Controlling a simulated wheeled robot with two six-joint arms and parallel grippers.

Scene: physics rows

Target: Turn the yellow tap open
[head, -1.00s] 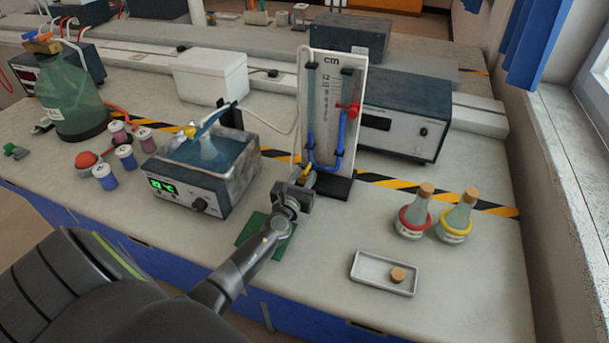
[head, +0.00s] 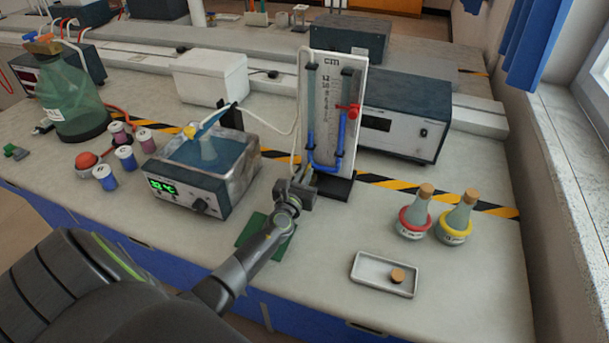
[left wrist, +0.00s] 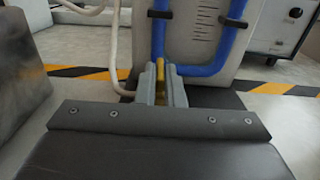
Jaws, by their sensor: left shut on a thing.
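The yellow tap (left wrist: 160,71) shows in the left wrist view as a narrow yellow piece between my left gripper's fingers, at the foot of the manometer board. In the head view it is hidden by my gripper. My left gripper (head: 303,172) is shut on the tap, and its fingers also show in the left wrist view (left wrist: 160,82). The white manometer (head: 335,130) stands upright on a black base and carries a blue-filled U-tube, a scale and a red clamp (head: 350,111). How far the tap is turned cannot be told. My right gripper is in neither view.
A water bath (head: 205,180) with a green display stands left of the gripper. A power unit (head: 402,120) is behind the manometer. Two corked flasks (head: 414,218) and a white tray (head: 368,270) with a cork are at the right. A pale hose (head: 268,124) runs beside the board.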

